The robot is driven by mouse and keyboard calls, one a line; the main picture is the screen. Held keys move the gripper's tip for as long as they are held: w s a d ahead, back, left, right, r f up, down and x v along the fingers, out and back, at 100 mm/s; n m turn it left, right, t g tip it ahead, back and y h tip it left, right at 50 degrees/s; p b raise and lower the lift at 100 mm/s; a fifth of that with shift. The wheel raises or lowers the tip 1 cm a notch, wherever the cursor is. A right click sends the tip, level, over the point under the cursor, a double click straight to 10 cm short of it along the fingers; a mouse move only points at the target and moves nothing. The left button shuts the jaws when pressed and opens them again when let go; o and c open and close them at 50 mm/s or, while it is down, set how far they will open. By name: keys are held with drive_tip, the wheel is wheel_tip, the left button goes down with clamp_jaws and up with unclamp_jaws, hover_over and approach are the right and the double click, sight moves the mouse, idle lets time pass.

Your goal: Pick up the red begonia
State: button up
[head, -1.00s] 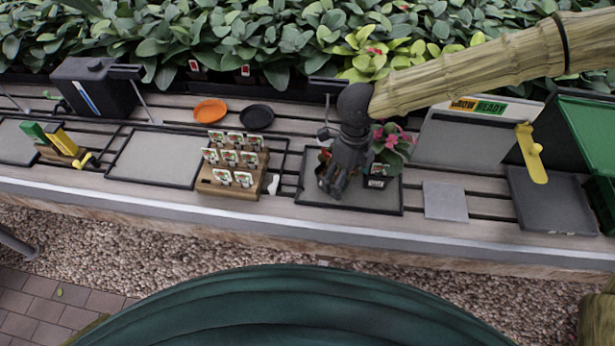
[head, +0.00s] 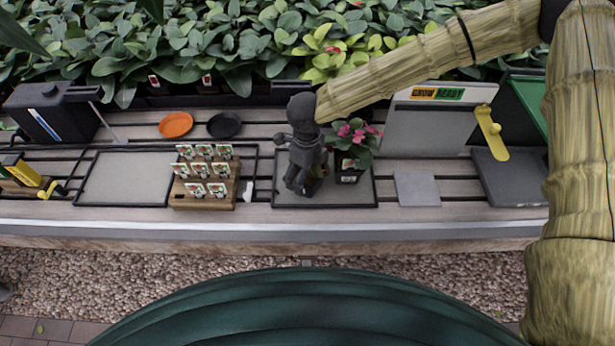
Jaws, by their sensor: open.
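My gripper (head: 300,187) points down over the left half of a dark-rimmed grey tray (head: 283,198) on the slatted bench. It is open; its fingers are dark and small in the picture. No red begonia shows clearly; my gripper covers that part of the tray. A small yellowish-brown patch shows at the gripper's right side, and I cannot tell what it is. A potted plant with pink flowers (head: 356,131) and green leaves stands in a black pot (head: 348,175) on the tray's right half, just right of my gripper.
A wooden block with several picture labels (head: 204,190) stands left of the tray. A grey square plate (head: 416,188) lies to its right. A sign board (head: 428,125) stands behind. Orange (head: 176,124) and black (head: 224,124) saucers lie at the back left. An empty tray (head: 125,178) is further left.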

sight(307, 180)
drive_tip(key=shift+w+f+p, duration=0.15)
drive_tip(key=shift+f+p, duration=0.1)
drive_tip(key=shift+f, duration=0.7)
drive_tip(key=shift+w+f+p, duration=0.1)
drive_tip(key=shift+f+p, duration=0.1)
drive_tip(key=shift+f, duration=0.75)
drive_tip(key=c, duration=1.1)
drive_tip(key=shift+o, duration=0.2)
